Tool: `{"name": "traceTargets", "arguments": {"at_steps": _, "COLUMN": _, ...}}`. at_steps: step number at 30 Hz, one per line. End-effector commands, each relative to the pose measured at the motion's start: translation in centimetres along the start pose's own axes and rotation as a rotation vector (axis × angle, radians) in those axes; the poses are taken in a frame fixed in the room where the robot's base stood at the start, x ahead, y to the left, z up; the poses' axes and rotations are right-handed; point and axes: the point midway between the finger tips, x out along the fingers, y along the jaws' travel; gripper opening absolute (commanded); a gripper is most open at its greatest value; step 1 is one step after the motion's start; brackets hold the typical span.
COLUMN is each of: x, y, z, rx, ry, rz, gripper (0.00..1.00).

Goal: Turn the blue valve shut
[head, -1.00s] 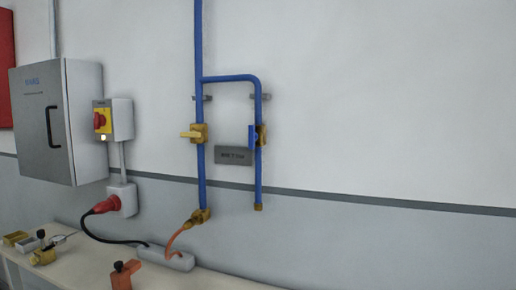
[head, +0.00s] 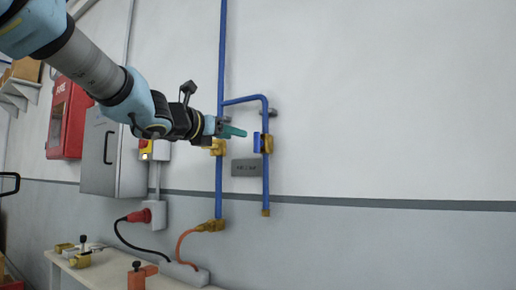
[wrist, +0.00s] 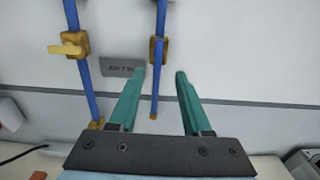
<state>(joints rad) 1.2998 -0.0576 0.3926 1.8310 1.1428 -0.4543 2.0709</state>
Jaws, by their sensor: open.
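The blue valve (head: 257,142) has a blue lever on a brass body, on the shorter right-hand pipe. Its lever looks upright, in line with the pipe. It also shows in the wrist view (wrist: 158,52), above and between the fingertips. My gripper (head: 238,132) has teal fingers and comes in from the upper left, just left of the blue valve in the head view. In the wrist view my gripper (wrist: 160,72) is open and empty, its fingers either side of the lower part of the right pipe. The gap in depth to the valve is hard to tell.
A yellow-handled valve (wrist: 68,49) sits on the left pipe; in the head view my gripper partly hides it. A grey label plate (head: 246,168) is between the pipes. A grey cabinet (head: 100,155) and bench (head: 75,275) stand left. The wall to the right is clear.

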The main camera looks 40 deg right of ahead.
Motion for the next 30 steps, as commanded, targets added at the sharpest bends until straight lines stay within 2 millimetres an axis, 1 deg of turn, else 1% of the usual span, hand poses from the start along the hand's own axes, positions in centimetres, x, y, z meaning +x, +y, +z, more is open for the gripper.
{"name": "traceTargets", "arguments": {"at_steps": 5, "x": 2.8, "y": 0.0, "z": 0.1, "rx": -0.003, "ry": 0.004, "rz": 0.002, "gripper": 0.49}}
{"name": "traceTargets", "arguments": {"at_steps": 12, "x": 7.2, "y": 0.1, "z": 0.2, "rx": -0.004, "ry": 0.003, "rz": 0.003, "gripper": 0.49}}
{"name": "traceTargets", "arguments": {"at_steps": 15, "x": 8.6, "y": 0.1, "z": 0.1, "rx": -0.004, "ry": 0.003, "rz": 0.004, "gripper": 0.49}}
{"name": "traceTargets", "arguments": {"at_steps": 18, "x": 9.5, "y": 0.2, "z": 0.1, "rx": -0.006, "ry": 0.003, "rz": 0.005, "gripper": 0.49}}
{"name": "traceTargets", "arguments": {"at_steps": 21, "x": 10.0, "y": 0.2, "z": 0.0, "rx": -0.006, "ry": 0.002, "rz": 0.005, "gripper": 0.49}}
{"name": "traceTargets", "arguments": {"at_steps": 30, "x": 10.2, "y": 0.2, "z": -0.1, "rx": -0.007, "ry": 0.002, "rz": 0.005, "gripper": 0.49}}
